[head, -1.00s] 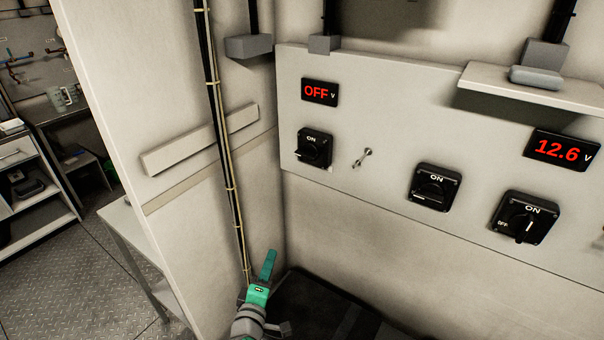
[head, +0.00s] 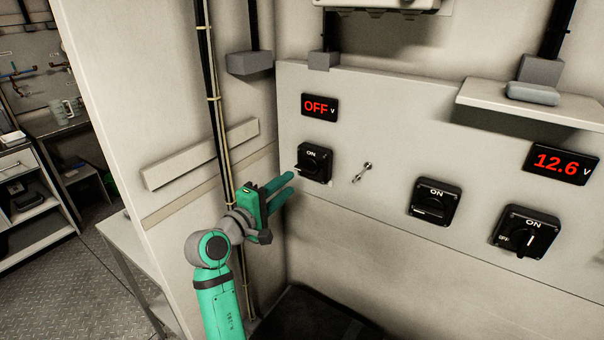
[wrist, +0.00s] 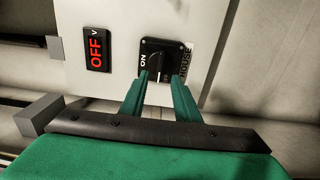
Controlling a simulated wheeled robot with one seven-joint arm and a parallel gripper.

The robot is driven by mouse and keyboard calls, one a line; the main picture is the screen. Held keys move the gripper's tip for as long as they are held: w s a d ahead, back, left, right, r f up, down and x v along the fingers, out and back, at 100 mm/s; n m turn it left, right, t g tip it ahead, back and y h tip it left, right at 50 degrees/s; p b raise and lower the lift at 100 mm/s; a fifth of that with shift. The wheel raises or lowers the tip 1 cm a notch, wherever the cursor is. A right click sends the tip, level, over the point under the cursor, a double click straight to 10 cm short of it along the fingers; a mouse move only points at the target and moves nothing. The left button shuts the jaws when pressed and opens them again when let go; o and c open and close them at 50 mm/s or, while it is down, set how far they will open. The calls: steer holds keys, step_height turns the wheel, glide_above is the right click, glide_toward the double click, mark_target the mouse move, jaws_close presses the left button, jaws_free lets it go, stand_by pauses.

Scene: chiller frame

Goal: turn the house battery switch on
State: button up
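The house battery switch (head: 314,162) is a black rotary switch at the left end of the panel, under the red OFF display (head: 320,106). Its knob lies roughly crosswise, not toward the ON mark. In the wrist view the switch (wrist: 165,58) appears turned sideways, with a HOUSE label beside it. My green gripper (head: 290,183) is just left of and slightly below the switch in the head view.
A small metal toggle (head: 362,172) sits right of the switch. Two more black rotary switches (head: 435,203) (head: 524,232) and a 12.6 display (head: 562,164) are farther right. A shelf (head: 530,103) juts out above them. A cable runs down the left wall beside my arm.

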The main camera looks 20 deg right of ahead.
mark_target(304, 171)
steer(key=x, duration=0.8)
steer(key=shift+w+d, duration=0.1)
steer(key=shift+w, duration=0.05)
steer(key=shift+c, duration=0.2)
jaws_close()
